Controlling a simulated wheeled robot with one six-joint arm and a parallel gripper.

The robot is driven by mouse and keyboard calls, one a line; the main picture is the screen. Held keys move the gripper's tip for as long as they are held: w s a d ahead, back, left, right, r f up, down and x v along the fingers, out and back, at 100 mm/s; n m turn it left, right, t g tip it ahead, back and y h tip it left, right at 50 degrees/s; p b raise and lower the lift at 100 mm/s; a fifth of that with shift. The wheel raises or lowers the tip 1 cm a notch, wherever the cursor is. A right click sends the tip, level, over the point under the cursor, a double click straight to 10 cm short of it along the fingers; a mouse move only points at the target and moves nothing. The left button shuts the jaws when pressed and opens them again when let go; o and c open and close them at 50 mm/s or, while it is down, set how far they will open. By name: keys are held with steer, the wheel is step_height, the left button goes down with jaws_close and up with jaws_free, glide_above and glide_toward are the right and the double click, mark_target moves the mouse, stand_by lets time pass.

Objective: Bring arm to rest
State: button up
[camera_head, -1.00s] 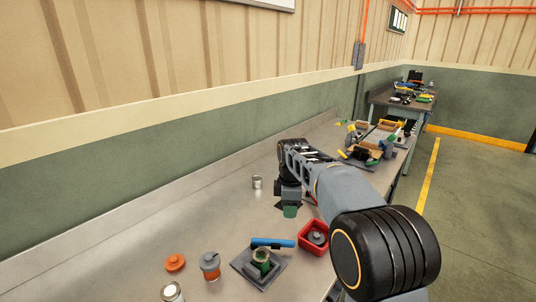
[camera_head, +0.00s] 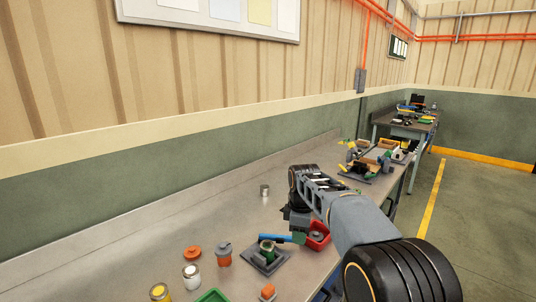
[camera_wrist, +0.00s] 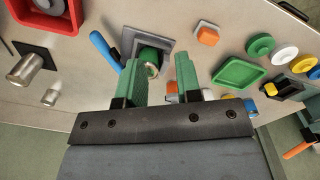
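My gripper (camera_wrist: 162,78) is open in the wrist view, its two green fingers apart with nothing held between them. It also shows in the head view (camera_head: 298,236), pointing down above the bench, partly hidden by my arm. Beyond the fingers is a grey square fixture (camera_wrist: 130,42) with a green ring-shaped part (camera_wrist: 147,54) on it; the fingers look apart from it. In the head view the fixture (camera_head: 254,262) stands just left of and nearer than my gripper. My arm reaches in from the lower right.
A blue-handled tool (camera_wrist: 103,50) lies beside the fixture. A red bin (camera_head: 318,239) stands close to my gripper. Orange, grey and yellow-topped containers (camera_head: 224,254), a green tray (camera_wrist: 240,72) and an orange block (camera_wrist: 207,33) are nearby. The bench's back left (camera_head: 150,235) is clear.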

steer(key=s+d+f+m+t, duration=0.1)
steer(key=s+d+m, duration=0.2)
steer(key=s+m, duration=0.4)
steer(key=s+d+f+m+t, duration=0.2)
steer(key=s+m, duration=0.6)
steer(key=s, duration=0.8)
steer(key=shift+s+d+f, duration=0.25)
steer(key=shift+d+f, duration=0.05)
steer(key=shift+d, duration=0.8)
